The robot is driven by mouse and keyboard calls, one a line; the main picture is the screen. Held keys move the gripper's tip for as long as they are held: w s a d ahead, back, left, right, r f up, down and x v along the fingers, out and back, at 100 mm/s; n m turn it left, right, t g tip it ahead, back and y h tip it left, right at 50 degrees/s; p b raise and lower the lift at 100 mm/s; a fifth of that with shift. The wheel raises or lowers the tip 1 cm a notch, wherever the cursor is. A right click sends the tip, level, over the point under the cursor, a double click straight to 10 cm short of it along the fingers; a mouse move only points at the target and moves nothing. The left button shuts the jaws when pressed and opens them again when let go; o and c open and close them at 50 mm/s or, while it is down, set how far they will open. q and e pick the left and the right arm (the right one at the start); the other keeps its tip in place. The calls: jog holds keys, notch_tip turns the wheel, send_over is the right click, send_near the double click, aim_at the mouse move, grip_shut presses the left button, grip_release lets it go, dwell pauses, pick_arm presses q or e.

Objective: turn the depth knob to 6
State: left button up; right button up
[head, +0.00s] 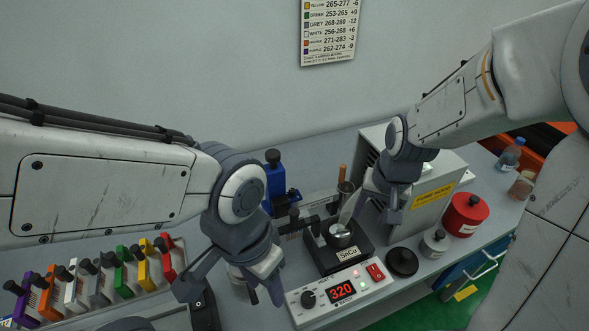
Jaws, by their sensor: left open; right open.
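A white control box (350,290) with a red display reading 320 stands at the front of the bench. A black knob (308,298) is on its left end. I cannot read the knob's scale or tell whether it is the depth knob. Behind the box is a black solder pot labelled SnCu (338,237), with dark arms and small black knobs at its left. My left gripper (232,288) is open and empty, left of the control box, partly covering a pale round thing. My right gripper (372,213) is open above the pot's right side, its fingers apart.
Several coloured clips (122,272) stand in a row at the left. A grey fume hood (433,195) stands behind the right gripper. A red canister (465,214), a small metal weight (433,243) and a black round lid (402,262) are at the right. A blue device (275,183) stands behind.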

jog(key=w+a+r+m+y, duration=0.1)
jog(key=w+a+r+m, duration=0.1)
jog(key=w+a+m, duration=0.3)
jog(key=m+g+y, duration=0.2)
jog(key=m+y, duration=0.1)
jog(key=m, duration=0.4)
send_near(292, 190)
jog(key=p+x, duration=0.1)
jog(key=x, duration=0.7)
jog(key=shift+a+f, duration=0.15)
grip_shut()
